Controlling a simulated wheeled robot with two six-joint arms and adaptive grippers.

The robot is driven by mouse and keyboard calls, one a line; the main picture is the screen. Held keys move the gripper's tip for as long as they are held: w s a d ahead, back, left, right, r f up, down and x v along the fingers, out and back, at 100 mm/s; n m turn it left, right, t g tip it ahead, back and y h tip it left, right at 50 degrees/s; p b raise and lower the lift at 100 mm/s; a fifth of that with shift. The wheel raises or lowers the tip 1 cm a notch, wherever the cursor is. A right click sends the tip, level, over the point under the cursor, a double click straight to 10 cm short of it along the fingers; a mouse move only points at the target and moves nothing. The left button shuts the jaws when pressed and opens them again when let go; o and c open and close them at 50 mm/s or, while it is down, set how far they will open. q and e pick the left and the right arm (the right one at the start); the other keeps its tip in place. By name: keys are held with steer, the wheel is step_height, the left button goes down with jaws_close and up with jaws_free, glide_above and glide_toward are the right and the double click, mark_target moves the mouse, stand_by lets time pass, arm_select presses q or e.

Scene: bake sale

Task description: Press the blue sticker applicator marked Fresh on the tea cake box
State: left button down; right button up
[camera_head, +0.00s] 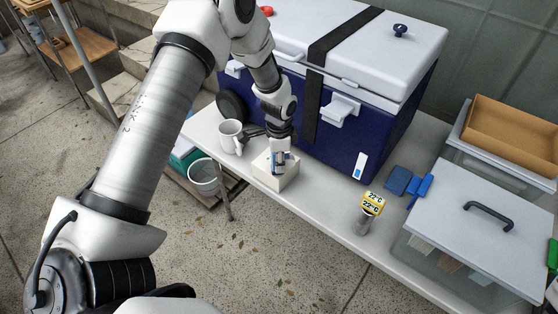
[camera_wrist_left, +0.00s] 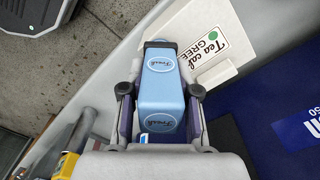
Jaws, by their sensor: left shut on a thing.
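The blue sticker applicator (camera_wrist_left: 158,98), marked Fresh, is between the fingers of my left gripper (camera_wrist_left: 160,92), which is shut on it. In the head view my left gripper (camera_head: 279,150) points down over the pale tea cake box (camera_head: 283,180), with a little of the applicator (camera_head: 276,160) showing. In the wrist view the box (camera_wrist_left: 190,40) has a label with a green dot, partly hidden behind the applicator. The applicator's lower end is close to the box top; I cannot tell whether they touch. My right gripper is out of view.
A blue cooler (camera_head: 340,130) with a white lid stands right behind the box. A white mug (camera_head: 230,137) is on its left. A thermometer (camera_head: 366,212), blue pad (camera_head: 398,180) and lidded bin (camera_head: 470,240) lie right. The bench (camera_head: 320,205) front is clear between box and thermometer.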

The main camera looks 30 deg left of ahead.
arm_select(q)
step_height(320, 180, up, 6)
steer(key=p, duration=0.4)
steer(key=shift+s+f, duration=0.1)
stand_by(0.4)
